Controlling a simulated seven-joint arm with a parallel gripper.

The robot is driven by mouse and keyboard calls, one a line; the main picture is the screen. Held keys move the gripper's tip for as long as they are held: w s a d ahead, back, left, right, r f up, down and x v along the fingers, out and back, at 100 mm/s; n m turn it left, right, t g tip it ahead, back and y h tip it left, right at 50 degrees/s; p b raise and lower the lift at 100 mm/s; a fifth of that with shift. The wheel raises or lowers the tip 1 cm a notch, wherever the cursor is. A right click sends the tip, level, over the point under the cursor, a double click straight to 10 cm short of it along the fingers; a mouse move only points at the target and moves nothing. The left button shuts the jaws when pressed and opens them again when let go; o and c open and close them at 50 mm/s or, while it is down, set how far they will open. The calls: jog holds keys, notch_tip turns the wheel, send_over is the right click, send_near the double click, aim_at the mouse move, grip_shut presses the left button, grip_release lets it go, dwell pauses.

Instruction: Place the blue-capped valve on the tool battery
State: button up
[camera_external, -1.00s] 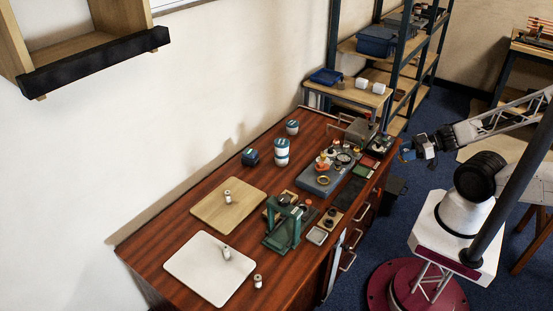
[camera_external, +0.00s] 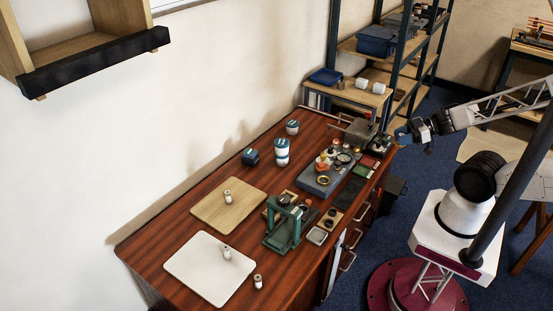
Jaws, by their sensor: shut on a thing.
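My gripper (camera_external: 404,134) is at the right, above the far right end of the workbench. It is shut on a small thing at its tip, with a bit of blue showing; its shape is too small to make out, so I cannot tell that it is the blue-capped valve. A dark blue block with a pale marking (camera_external: 250,157), which looks like the tool battery, stands near the wall side of the bench, well left of my gripper. Its top looks bare.
Blue-and-white canisters (camera_external: 282,151) stand right of the dark block. A grey tray (camera_external: 322,184) with several fittings lies between it and my gripper. A green press (camera_external: 283,229), wooden board (camera_external: 228,206) and white board (camera_external: 209,268) are nearer. Bare wood surrounds the block.

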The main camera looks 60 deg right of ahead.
jog(key=w+r+n+g+y, duration=0.1)
jog(key=w+r, duration=0.3)
jog(key=w, duration=0.5)
jog(key=w+r+n+g+y, duration=0.15)
jog(key=w+r, duration=0.25)
jog(key=w, duration=0.4)
jog(key=w+a+r+n+g+y, duration=0.1)
jog(key=w+a, duration=0.1)
jog(key=w, duration=0.7)
jog(key=w+a+n+g+y, duration=0.1)
jog(key=w+a, duration=0.2)
jog(key=w, duration=0.7)
jog(key=w+a+f+n+g, duration=0.15)
jog(key=w+a+f, duration=0.25)
jog(key=w, duration=0.5)
jog(key=w+a+f+n+g, duration=0.15)
jog(key=w+a+f, duration=0.3)
jog(key=w, duration=0.55)
jog(key=w+a+f, duration=0.4)
jog(key=f, duration=0.4)
jog(key=shift+w+n+g+y, duration=0.25)
jog(key=shift+n+g+y, duration=0.1)
jog(key=shift+n+y, duration=0.1)
jog(key=shift+f, duration=0.1)
jog(key=shift+f, duration=3.1)
